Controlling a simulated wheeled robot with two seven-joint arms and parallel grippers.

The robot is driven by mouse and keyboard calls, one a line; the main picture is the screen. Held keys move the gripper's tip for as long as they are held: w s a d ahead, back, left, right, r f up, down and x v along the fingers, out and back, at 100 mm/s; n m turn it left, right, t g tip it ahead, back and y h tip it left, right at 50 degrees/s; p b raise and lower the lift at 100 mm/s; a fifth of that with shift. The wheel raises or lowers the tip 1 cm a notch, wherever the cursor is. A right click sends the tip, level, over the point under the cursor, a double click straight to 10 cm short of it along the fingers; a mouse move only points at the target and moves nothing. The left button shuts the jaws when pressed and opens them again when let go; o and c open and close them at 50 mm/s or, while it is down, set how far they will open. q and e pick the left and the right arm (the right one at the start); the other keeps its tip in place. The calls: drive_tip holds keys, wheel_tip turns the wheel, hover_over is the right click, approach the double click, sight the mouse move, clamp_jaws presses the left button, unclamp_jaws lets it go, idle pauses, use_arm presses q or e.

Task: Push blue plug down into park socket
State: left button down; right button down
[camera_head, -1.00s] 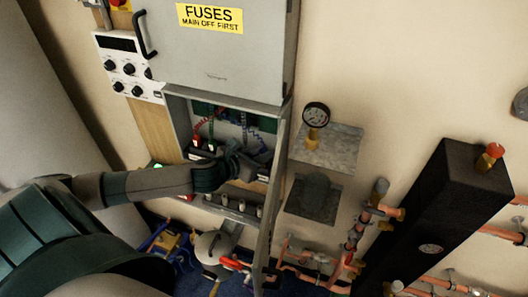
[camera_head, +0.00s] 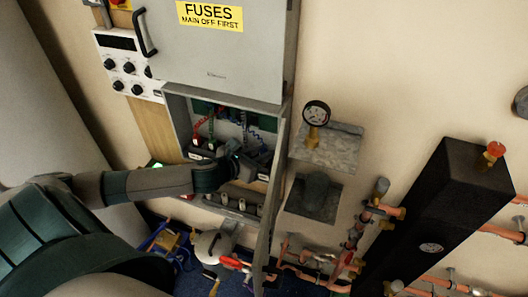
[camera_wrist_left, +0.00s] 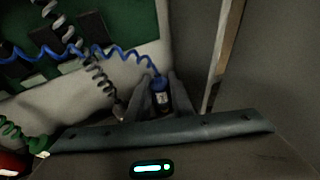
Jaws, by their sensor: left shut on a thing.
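The blue plug (camera_wrist_left: 160,84) stands roughly upright between the two fingers of my left gripper (camera_wrist_left: 161,98) in the left wrist view. The gripper is shut on it. A coiled blue cord (camera_wrist_left: 115,50) runs from the plug's top to the left. In the head view my left gripper (camera_head: 245,165) reaches into the open fuse cabinet, and its own wrist hides most of the plug. I cannot make out the park socket or whether the plug's lower end is in it. My right gripper is in neither view.
The cabinet's narrow side wall (camera_head: 273,190) is close on the gripper's right. Other plugs on red, green and grey coiled cords are close on the left. Several upright fittings (camera_head: 242,205) line the ledge below. A gauge (camera_head: 316,113) and copper pipes (camera_head: 315,279) are farther right.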

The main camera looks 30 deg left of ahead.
use_arm(q)
drive_tip(key=shift+f+b, duration=0.35)
drive_tip(key=shift+f, duration=0.4)
drive_tip(key=c, duration=1.5)
unclamp_jaws()
drive_tip(key=shift+s, duration=0.15)
drive_tip(key=shift+s+a+r+b, duration=0.1)
drive_tip(key=shift+s+r+b, duration=0.05)
drive_tip(key=shift+s+b, duration=0.3)
drive_tip(key=shift+b+v, duration=0.9)
drive_tip(key=shift+v, duration=7.2)
drive_tip(key=shift+r, duration=0.1)
